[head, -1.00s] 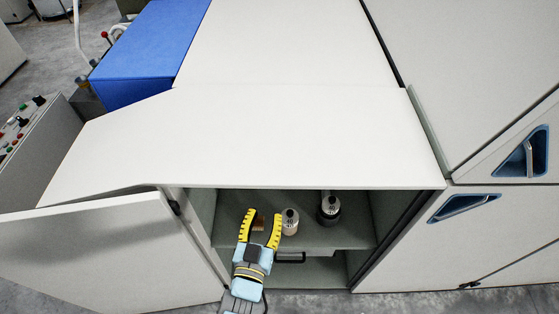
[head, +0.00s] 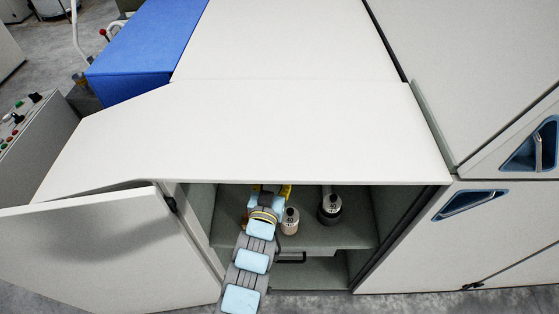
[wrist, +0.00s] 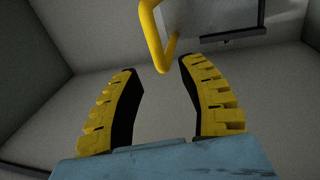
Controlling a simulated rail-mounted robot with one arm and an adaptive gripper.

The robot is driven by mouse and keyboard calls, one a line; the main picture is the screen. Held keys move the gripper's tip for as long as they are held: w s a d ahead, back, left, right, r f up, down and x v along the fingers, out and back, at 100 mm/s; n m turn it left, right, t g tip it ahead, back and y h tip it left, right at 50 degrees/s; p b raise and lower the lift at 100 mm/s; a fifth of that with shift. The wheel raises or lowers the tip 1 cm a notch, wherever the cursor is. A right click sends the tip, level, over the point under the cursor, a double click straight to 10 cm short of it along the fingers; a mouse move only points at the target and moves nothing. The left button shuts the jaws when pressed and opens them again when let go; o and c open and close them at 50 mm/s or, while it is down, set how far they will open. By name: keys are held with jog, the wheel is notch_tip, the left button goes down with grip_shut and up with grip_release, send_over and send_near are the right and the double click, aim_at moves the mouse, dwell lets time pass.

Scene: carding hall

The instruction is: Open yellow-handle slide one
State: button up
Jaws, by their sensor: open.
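In the wrist view a yellow handle (wrist: 152,35), a bent bar, comes down from the top. Its lower bend lies at the gap between the fingertips of my gripper (wrist: 160,72). The two yellow ridged fingers stand apart, and neither is seen closed on the handle. A grey block (wrist: 190,18) is beside the handle, at its right. In the head view my gripper (head: 271,190) reaches into the open cabinet, its fingers partly hidden by the top edge and by my arm. The yellow handle cannot be made out there.
Two bottle-like items, one pale (head: 290,221) and one dark (head: 330,209), stand on the cabinet shelf (head: 350,236) right of my gripper. A dark pull (head: 292,259) is below the shelf. The open door (head: 90,250) is at left; the cabinet top (head: 250,130) overhangs.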

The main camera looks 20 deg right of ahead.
jog(key=shift+b+x, duration=0.3)
jog(key=shift+x, duration=1.9)
